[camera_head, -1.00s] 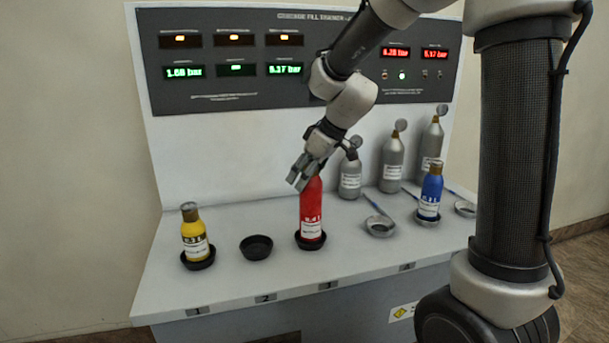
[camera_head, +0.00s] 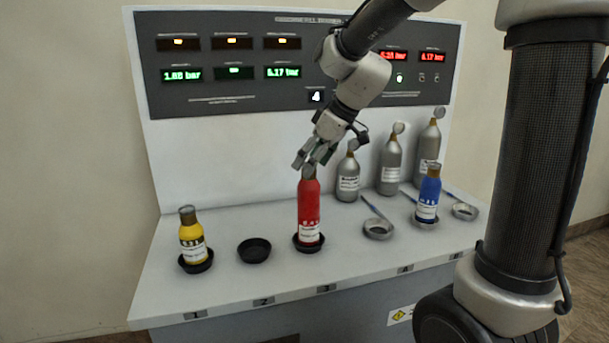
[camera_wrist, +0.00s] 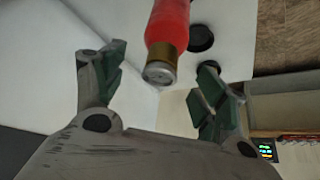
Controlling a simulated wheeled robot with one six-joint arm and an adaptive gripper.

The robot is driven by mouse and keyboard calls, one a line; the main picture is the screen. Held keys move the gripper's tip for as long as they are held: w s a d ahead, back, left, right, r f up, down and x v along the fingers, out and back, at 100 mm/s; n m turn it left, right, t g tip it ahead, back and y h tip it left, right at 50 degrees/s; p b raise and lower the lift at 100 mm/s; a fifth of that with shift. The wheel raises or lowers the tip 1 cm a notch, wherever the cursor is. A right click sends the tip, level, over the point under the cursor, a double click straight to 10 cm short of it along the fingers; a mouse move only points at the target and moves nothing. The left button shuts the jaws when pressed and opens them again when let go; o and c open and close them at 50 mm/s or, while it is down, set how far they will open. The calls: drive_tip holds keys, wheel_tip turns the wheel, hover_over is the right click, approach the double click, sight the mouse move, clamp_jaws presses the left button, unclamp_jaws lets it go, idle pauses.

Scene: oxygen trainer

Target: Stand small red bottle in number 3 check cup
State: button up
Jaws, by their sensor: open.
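The small red bottle (camera_head: 309,214) stands upright in the black number 3 check cup (camera_head: 298,246), above the label 3 (camera_head: 326,288) on the bench's front edge. My gripper (camera_head: 312,158) is open just above and at the bottle's top. In the wrist view the bottle (camera_wrist: 168,22) points its brown collar and grey cap between the two open fingers (camera_wrist: 155,88), with clear space on both sides. The cup's far side is hidden behind the bottle's base.
A yellow bottle (camera_head: 191,240) stands in the number 1 cup. The number 2 black cup (camera_head: 254,250) is empty. A metal cup (camera_head: 379,230) and a blue bottle (camera_head: 428,198) stand to the right. Grey cylinders (camera_head: 391,165) stand behind. The front of the bench is clear.

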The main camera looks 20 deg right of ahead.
drive_tip(key=v, duration=0.6)
drive_tip(key=s+d+f+m+h, duration=0.2)
drive_tip(key=s+d+m, duration=0.2)
drive_tip(key=s, duration=0.7)
drive_tip(key=s+d+f+m+h, duration=0.2)
drive_tip(key=s+d+m, duration=0.3)
drive_tip(key=s+d, duration=0.3)
drive_tip(key=s+f, duration=0.1)
drive_tip(key=s, duration=0.3)
drive_tip(key=shift+s, duration=0.35)
